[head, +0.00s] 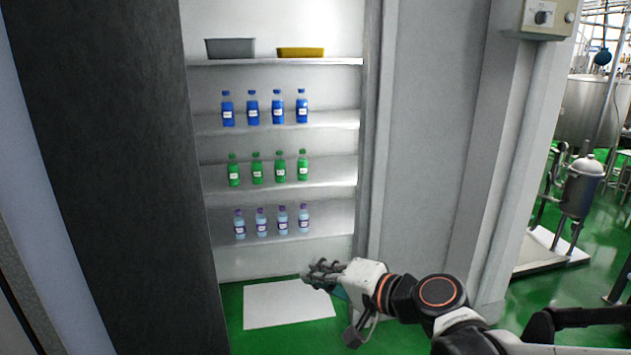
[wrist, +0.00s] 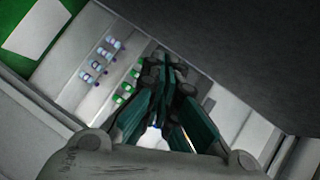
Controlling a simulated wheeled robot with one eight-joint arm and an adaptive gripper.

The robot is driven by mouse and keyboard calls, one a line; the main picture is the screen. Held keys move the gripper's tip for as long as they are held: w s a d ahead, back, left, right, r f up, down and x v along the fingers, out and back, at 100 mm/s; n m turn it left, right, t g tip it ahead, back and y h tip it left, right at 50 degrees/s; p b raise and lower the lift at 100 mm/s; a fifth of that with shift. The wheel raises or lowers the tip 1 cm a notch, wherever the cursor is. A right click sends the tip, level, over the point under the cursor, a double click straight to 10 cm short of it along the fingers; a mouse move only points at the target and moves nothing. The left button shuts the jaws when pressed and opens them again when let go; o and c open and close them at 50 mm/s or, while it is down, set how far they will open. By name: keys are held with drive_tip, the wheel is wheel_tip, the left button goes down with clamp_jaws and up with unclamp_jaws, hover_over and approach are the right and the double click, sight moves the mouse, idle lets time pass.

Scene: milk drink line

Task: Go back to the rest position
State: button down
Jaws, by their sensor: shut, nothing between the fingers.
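My gripper (head: 318,272) is at the lower middle of the head view, in front of the shelves and apart from them. In the wrist view, the fingers of my gripper (wrist: 170,72) come together with nothing between them. My arm reaches in from the lower right of the head view.
A shelf unit holds rows of blue bottles (head: 277,106), green bottles (head: 279,167) and clear, purple-capped bottles (head: 282,220). A grey bin (head: 230,48) and a yellow bin (head: 300,52) sit on top. A dark panel (head: 120,150) stands left. A white mat (head: 275,304) lies on the green floor.

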drive_tip(key=s+d+f+n+g+h, duration=0.1)
drive_tip(key=s+d+f+n+h, duration=0.1)
drive_tip(key=s+d+h, duration=0.3)
drive_tip(key=s+d+f+n+g+h, duration=0.2)
drive_tip(key=s+d+h, duration=0.3)
drive_tip(key=s+d, duration=0.6)
drive_tip(key=d+f+n, duration=0.1)
drive_tip(key=d, duration=0.2)
drive_tip(key=shift+s+d+f+h, duration=0.15)
drive_tip(key=shift+s+d+h, duration=0.1)
drive_tip(key=shift+d+h, duration=0.05)
drive_tip(key=shift+a, duration=0.1)
